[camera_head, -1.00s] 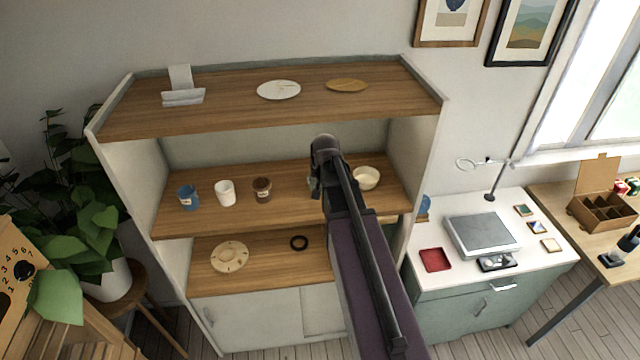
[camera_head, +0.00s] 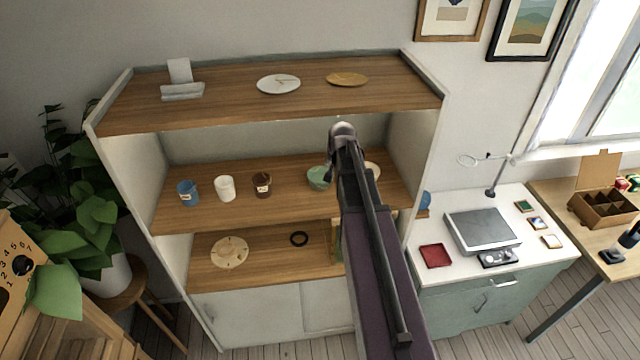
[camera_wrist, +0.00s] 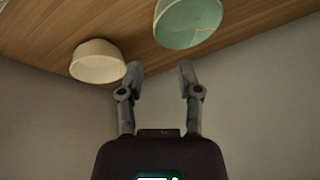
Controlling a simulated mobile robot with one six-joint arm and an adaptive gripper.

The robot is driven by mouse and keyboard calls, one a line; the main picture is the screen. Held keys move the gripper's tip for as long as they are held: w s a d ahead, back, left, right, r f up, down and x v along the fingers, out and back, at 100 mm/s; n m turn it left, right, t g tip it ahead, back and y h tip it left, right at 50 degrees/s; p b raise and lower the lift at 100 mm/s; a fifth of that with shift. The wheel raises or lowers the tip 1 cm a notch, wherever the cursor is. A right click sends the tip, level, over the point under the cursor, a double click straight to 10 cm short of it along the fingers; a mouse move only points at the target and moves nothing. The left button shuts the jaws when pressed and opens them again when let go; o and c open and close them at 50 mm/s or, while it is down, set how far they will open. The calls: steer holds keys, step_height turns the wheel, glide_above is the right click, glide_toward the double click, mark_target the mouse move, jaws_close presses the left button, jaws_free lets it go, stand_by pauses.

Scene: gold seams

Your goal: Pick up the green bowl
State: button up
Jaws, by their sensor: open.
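The green bowl (camera_head: 318,178) stands on the middle shelf (camera_head: 222,213) of the cabinet, partly hidden by my arm on its right in the head view. In the wrist view the green bowl (camera_wrist: 187,24) is at the top, cut by the frame edge, beyond the fingertips. My gripper (camera_wrist: 158,68) is open and empty, its two fingers apart. A cream bowl (camera_wrist: 98,62) is near the left fingertip in the wrist view; whether they touch is unclear. In the head view my arm hides the gripper's fingers and much of the cream bowl (camera_head: 373,171).
A blue cup (camera_head: 188,196), a white cup (camera_head: 225,189) and a brown cup (camera_head: 262,185) stand left of the green bowl. The top shelf (camera_head: 225,102) hangs above. A side wall (camera_head: 412,150) closes the shelf on the right.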

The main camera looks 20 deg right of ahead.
steer(key=b, duration=0.5)
glide_toward(321, 180)
steer(key=shift+s+d+f, duration=0.35)
steer(key=shift+d+f, duration=0.15)
steer(key=shift+d, duration=0.25)
steer(key=shift+s+d+f, duration=0.3)
steer(key=shift+d+f, duration=0.25)
steer(key=shift+d, duration=0.15)
steer(key=shift+b+x, duration=2.35)
steer(key=shift+x, duration=0.25)
steer(key=shift+s+d, duration=0.1)
steer(key=shift+d, duration=0.1)
jaws_close()
